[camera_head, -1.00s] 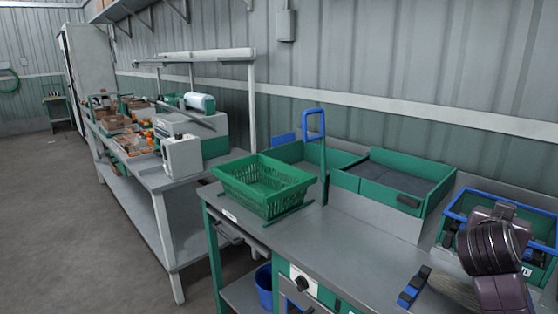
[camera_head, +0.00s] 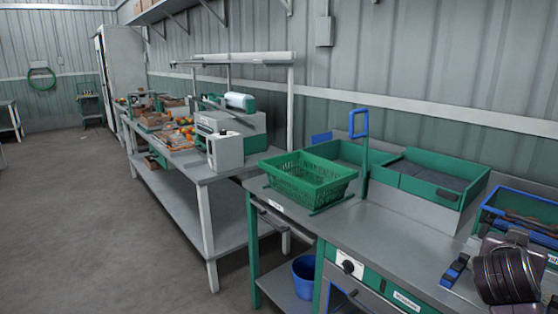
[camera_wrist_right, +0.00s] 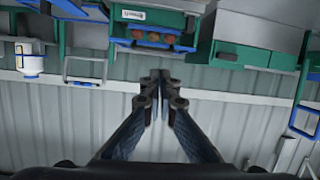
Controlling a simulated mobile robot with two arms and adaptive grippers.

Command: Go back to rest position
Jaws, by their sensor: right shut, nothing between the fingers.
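My right gripper (camera_wrist_right: 160,82) shows in the right wrist view. Its two dark fingers come together at the tips, and nothing is held between them. The wrist picture appears upside down, with the wall panels behind the fingers and the bench items along the top. In the head view, a dark purple-brown part of my arm stands at the lower right, in front of the bench. My left gripper is in neither view.
A grey bench (camera_head: 400,238) carries a green basket (camera_head: 308,180), a green tray (camera_head: 432,177) and a blue-rimmed crate (camera_head: 487,213). A blue bucket (camera_head: 305,278) sits below. A second table (camera_head: 196,172) holds machines and produce. The floor at left is clear.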

